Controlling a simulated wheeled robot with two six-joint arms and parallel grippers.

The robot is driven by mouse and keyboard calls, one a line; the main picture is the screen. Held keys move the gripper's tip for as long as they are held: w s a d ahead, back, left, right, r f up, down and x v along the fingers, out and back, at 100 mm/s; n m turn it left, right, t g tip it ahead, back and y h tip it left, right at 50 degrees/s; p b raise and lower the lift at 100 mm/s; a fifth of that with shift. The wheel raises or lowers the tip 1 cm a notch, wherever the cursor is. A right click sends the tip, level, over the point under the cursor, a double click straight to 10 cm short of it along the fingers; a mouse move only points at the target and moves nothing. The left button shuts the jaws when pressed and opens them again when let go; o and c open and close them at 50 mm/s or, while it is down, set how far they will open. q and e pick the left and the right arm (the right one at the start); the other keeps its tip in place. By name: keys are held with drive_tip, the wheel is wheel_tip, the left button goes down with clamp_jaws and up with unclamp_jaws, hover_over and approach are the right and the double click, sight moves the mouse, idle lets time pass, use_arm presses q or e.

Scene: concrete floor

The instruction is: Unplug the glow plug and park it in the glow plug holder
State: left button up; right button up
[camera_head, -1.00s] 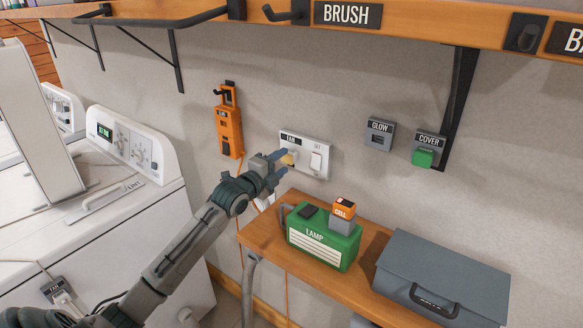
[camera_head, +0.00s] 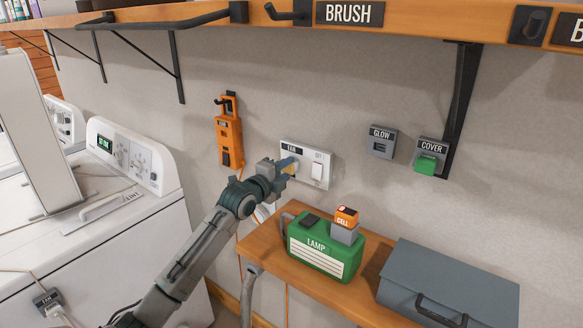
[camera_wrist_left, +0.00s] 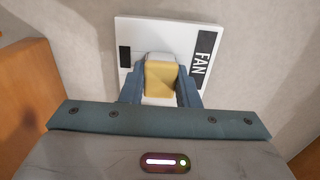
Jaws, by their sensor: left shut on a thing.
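A yellow plug (camera_wrist_left: 159,79) is at the white wall plate (camera_head: 318,186) marked FAN. My left gripper (camera_head: 289,166) is at the plate with its blue fingers shut on the yellow plug. In the left wrist view one finger lies on each side of the plug, and the plate shows behind it (camera_wrist_left: 207,92). I cannot tell how deep the plug sits in the socket. The grey holder marked GLOW (camera_head: 382,143) is on the wall to the right, with a dark opening and no plug in it. My right gripper is not in view.
Below, a wooden shelf (camera_head: 262,243) carries a green LAMP box (camera_head: 322,252), an orange-topped CELL block (camera_head: 346,221) and a grey case (camera_head: 449,281). An orange device (camera_head: 229,135) hangs left of the plate.

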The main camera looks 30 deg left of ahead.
sight(287, 169)
use_arm(q)
drive_tip(key=shift+s, duration=0.15)
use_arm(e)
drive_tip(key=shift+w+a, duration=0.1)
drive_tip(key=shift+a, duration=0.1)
use_arm(q)
drive_tip(key=shift+s, duration=0.25)
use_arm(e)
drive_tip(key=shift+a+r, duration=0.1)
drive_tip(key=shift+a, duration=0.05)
use_arm(q)
drive_tip(key=shift+s+a, duration=0.1)
drive_tip(key=shift+s, duration=0.2)
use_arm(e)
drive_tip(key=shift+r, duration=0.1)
use_arm(q)
drive_tip(key=shift+s+p, duration=0.8)
drive_tip(key=shift+s, duration=0.45)
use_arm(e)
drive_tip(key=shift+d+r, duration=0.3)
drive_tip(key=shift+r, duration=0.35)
use_arm(q)
drive_tip(key=shift+a, duration=0.15)
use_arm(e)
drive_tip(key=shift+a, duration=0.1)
